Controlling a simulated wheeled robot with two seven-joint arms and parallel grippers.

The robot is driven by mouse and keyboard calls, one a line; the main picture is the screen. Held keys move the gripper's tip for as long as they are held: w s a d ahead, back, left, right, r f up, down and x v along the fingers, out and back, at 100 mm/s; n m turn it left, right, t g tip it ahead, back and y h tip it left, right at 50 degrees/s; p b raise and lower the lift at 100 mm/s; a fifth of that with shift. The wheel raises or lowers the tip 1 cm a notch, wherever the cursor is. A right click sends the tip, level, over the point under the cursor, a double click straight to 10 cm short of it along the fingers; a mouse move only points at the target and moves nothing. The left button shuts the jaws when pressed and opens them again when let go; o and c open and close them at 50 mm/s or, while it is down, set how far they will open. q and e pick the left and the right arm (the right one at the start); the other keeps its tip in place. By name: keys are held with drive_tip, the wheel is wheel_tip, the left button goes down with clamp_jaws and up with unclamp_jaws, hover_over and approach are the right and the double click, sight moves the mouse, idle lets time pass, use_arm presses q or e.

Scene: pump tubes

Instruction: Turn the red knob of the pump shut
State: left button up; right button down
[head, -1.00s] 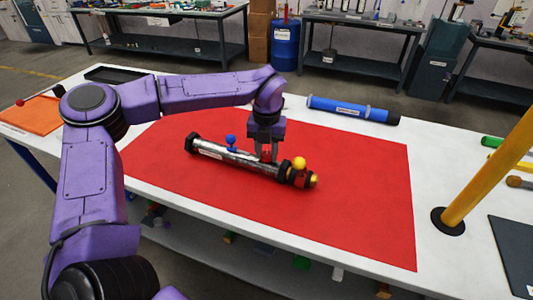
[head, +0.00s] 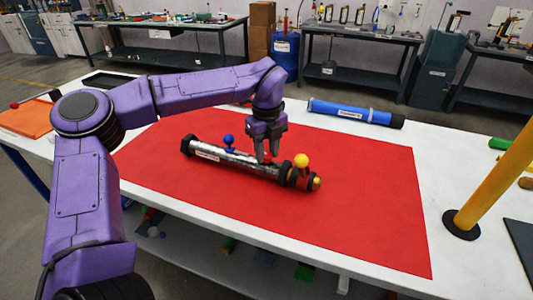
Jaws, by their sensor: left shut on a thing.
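The pump (head: 228,160) is a silver tube with black end fittings. It lies at a slant on the red mat (head: 360,200). A blue knob (head: 229,141) stands up near its left part and a yellow knob (head: 301,161) near its right end. My left gripper (head: 267,158) points down over the tube between these two knobs. Its fingers are shut on the red knob, which they mostly hide. My right gripper is not in view.
A blue tube (head: 350,112) with a black end lies at the back edge of the white table (head: 440,170). A yellow post (head: 490,170) stands at the right. An orange tray (head: 25,115) is at the far left. The mat's right part is clear.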

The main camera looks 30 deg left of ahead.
sight(266, 154)
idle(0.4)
use_arm(q)
drive_tip(key=o, duration=1)
drive_tip(key=shift+o, duration=0.2)
wheel_tip(266, 154, up, 11)
drive_tip(key=shift+f, duration=0.15)
drive_tip(key=shift+s, duration=0.1)
